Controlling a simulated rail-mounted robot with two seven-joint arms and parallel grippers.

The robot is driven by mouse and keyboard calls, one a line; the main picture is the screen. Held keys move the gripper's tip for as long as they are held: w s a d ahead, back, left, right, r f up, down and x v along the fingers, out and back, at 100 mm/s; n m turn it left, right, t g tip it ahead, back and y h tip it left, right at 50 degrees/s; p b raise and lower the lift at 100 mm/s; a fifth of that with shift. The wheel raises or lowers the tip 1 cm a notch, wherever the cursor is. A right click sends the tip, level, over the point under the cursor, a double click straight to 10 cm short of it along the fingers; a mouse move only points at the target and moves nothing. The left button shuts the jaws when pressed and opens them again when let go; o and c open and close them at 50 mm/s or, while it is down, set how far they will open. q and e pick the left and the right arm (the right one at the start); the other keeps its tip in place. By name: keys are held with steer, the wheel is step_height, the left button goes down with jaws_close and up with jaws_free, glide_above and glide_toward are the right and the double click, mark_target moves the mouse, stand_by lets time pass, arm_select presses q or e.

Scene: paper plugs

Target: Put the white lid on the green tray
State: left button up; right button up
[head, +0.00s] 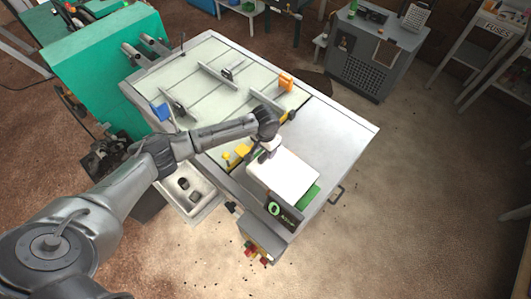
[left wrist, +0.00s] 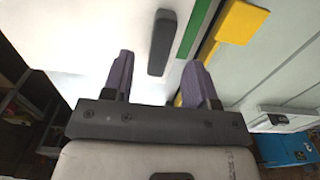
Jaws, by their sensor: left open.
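The white lid (head: 288,178) is a flat square near the front right corner of the machine table. Parts of the green tray (head: 309,198) show at the lid's right edge and beside its left corner; the rest is hidden. I cannot tell how squarely the lid sits over it. My left gripper (head: 267,153) is above the lid's back left part. In the left wrist view, the open purple fingers (left wrist: 158,78) point at the lid, and its dark grey handle (left wrist: 162,42) stands beyond and between the fingertips, apart from both. A green strip (left wrist: 195,30) runs along the lid's edge. My right gripper is out of view.
The table has a bare grey surface (head: 325,138) right of the lid. A yellow block (head: 241,150) lies left of it, and an orange one (head: 286,81) further back. A black panel with a green ring (head: 283,213) is at the front edge.

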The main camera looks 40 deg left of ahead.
arm_select(q)
step_height(320, 180, up, 10)
steer(key=shift+b, duration=0.3)
